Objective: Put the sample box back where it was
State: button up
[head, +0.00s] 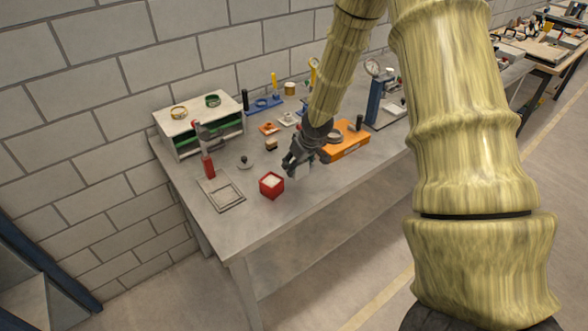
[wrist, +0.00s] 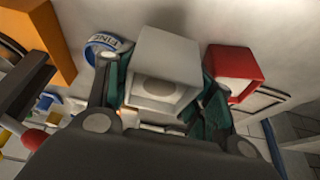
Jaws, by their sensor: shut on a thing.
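My gripper (head: 297,167) is over the grey workbench, left of the orange case. In the wrist view my gripper (wrist: 160,95) is shut on a pale grey box (wrist: 168,52), which looks like the sample box, with a finger on each side. A round recess shows in its near face. In the head view the box is mostly hidden by the gripper, and I cannot tell whether it touches the bench. A red box (head: 271,185) with a pale top stands to the left of the gripper. It also shows in the wrist view (wrist: 234,68), right of the held box.
A flat grey frame (head: 240,204) lies near the bench's left front. The orange case (head: 347,148) is right of my gripper. A blue-rimmed round item marked FINE (wrist: 103,47) is close by the left finger. A white shelf unit (head: 166,127) and small tools stand behind.

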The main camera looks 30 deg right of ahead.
aim_at(297, 172)
jog(key=f+b, duration=0.1)
jog(key=f, duration=0.1)
jog(key=shift+w+f+b, duration=0.2)
jog(key=shift+f+b, duration=0.2)
jog(key=shift+s+f+b, duration=0.15)
jog(key=shift+f+b, duration=0.35)
jog(key=shift+b, duration=0.25)
jog(key=shift+f, duration=0.15)
jog(key=o, duration=1.3)
jog(key=shift+r, duration=0.45)
jog(key=v, duration=1.1)
jog(key=shift+s+r+b, duration=0.15)
jog(key=shift+r+b, duration=0.05)
jog(key=shift+b, duration=0.15)
